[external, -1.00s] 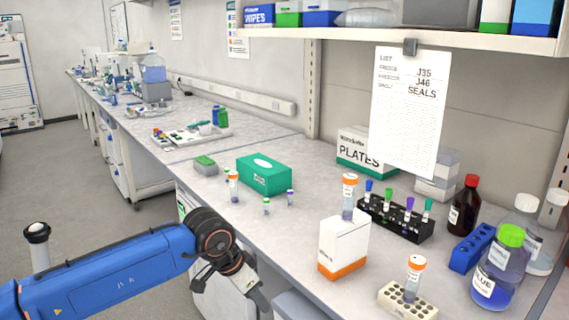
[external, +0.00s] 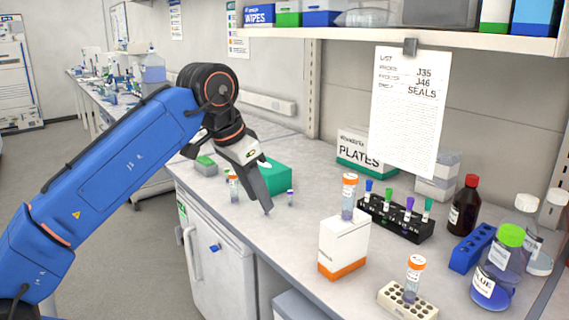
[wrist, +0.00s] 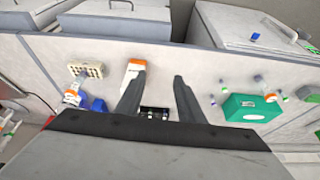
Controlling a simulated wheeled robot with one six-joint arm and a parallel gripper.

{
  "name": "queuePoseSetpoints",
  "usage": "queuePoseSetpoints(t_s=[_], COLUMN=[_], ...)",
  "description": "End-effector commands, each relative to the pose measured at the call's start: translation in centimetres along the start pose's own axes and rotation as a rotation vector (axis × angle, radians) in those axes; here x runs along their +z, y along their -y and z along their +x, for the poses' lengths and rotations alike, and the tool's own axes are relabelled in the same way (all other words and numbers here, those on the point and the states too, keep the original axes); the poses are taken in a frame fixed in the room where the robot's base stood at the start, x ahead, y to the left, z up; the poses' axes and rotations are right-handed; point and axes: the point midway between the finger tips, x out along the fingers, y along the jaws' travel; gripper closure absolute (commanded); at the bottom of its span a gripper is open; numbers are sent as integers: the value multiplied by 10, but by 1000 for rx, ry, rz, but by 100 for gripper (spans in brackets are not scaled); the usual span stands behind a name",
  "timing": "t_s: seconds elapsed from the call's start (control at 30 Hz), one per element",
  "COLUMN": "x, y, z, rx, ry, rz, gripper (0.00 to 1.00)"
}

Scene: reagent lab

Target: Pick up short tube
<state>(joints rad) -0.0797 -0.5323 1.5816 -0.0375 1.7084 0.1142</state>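Several small short tubes stand on the bench near the green tissue box. The purple-capped short tube (external: 290,198) is upright just right of my gripper (external: 266,208). A green-capped short tube (external: 227,176) is farther back, beside a taller orange-capped tube (external: 234,188). Another green-capped short tube seen earlier is hidden behind my gripper in the external view. In the wrist view, my gripper (wrist: 158,95) is open, with its two dark fingers apart and no tube between them.
A green tissue box (external: 275,178) stands behind my gripper. A white and orange box (external: 343,247) with an orange-capped tube on top stands to the right.

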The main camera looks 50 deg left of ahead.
Motion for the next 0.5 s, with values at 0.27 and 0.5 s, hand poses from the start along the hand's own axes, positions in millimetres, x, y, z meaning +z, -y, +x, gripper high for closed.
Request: queuePoseSetpoints(t_s=[0.27, 0.5], x=[-38, -79], y=[29, 80], z=[10, 24], rx=[21, 65], ry=[39, 68], rz=[72, 172], gripper=[65, 65])
